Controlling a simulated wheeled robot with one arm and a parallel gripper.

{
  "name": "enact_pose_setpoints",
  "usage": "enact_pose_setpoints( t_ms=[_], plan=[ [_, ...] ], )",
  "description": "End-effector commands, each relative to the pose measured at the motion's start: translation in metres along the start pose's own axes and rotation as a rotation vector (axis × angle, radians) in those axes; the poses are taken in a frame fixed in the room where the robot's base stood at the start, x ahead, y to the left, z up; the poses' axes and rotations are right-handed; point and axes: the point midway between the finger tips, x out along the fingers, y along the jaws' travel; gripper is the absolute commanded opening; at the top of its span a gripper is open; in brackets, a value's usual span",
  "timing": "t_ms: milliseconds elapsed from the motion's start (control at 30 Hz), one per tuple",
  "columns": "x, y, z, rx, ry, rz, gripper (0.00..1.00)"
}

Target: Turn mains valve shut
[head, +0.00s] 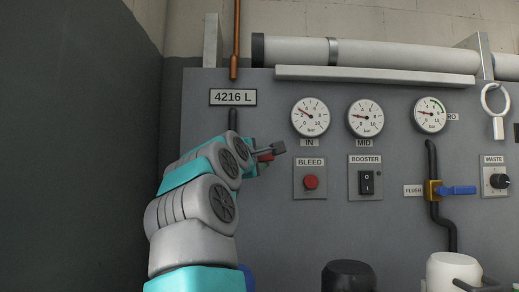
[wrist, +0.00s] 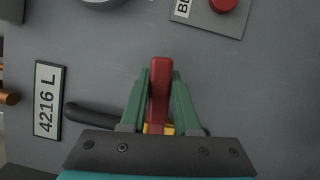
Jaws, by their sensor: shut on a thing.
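The mains valve has a red lever (wrist: 159,88) and a yellow body (wrist: 167,129), mostly hidden behind my gripper in the wrist view. My gripper (wrist: 160,68) has its green fingers closed on both sides of the lever. The lever points across the black pipe (wrist: 92,114), roughly at a right angle to it. In the head view the red lever (head: 265,158) shows as a small patch at my gripper (head: 268,151). My arm hides the valve body there. The pipe (head: 233,119) comes down below the 4216 L plate (head: 233,97).
Right of my gripper on the grey panel are the red BLEED button (head: 311,182), the BOOSTER switch (head: 367,183) and the blue-handled FLUSH valve (head: 457,190). Round gauges (head: 311,117) sit above. A dark side wall (head: 75,150) stands at the left.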

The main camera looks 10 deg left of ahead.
Motion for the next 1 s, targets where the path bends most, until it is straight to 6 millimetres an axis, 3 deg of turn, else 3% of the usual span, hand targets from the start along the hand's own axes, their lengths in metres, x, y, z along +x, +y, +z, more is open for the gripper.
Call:
enact_pose_setpoints(
  t_ms=[333,867,900,1000],
  plan=[
    [0.000,-0.010,0.000,0.127,-0.002,-0.052,0.00],
    [0.000,-0.013,0.000,0.147,-0.003,-0.064,0.00],
    [0.000,-0.013,0.000,0.147,-0.003,-0.064,0.32],
    [0.000,-0.013,0.000,0.146,-0.002,-0.063,0.43]
  ],
)
